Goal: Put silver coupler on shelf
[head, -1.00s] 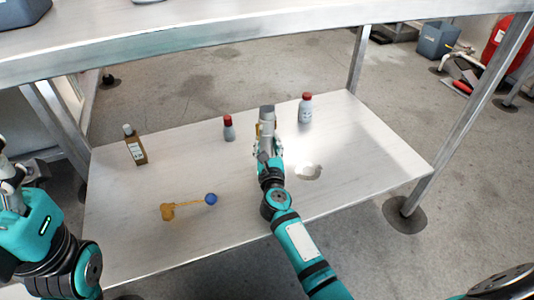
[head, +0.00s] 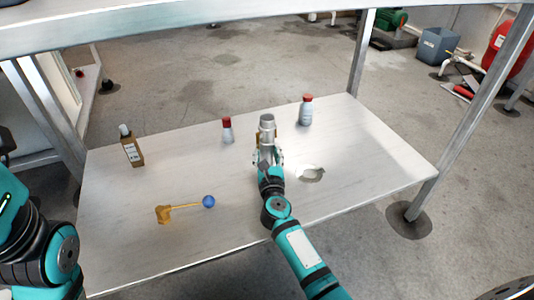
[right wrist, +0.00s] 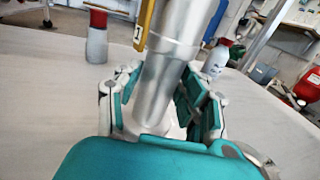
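The silver coupler (head: 267,125) is a grey metal cylinder, upright or nearly so, over the lower shelf (head: 210,240). My right gripper (head: 268,158) has its fingers on both sides of the coupler's lower part and appears shut on it. In the right wrist view the coupler (right wrist: 170,70) stands between the padded fingers of the gripper (right wrist: 160,105). Its lower end is hidden by the hand, so I cannot tell whether it touches the shelf. My left arm shows at the left edge; its gripper is out of view.
A yellow part (right wrist: 146,25) shows beside the coupler. Metal posts (head: 420,200) flank the shelf.

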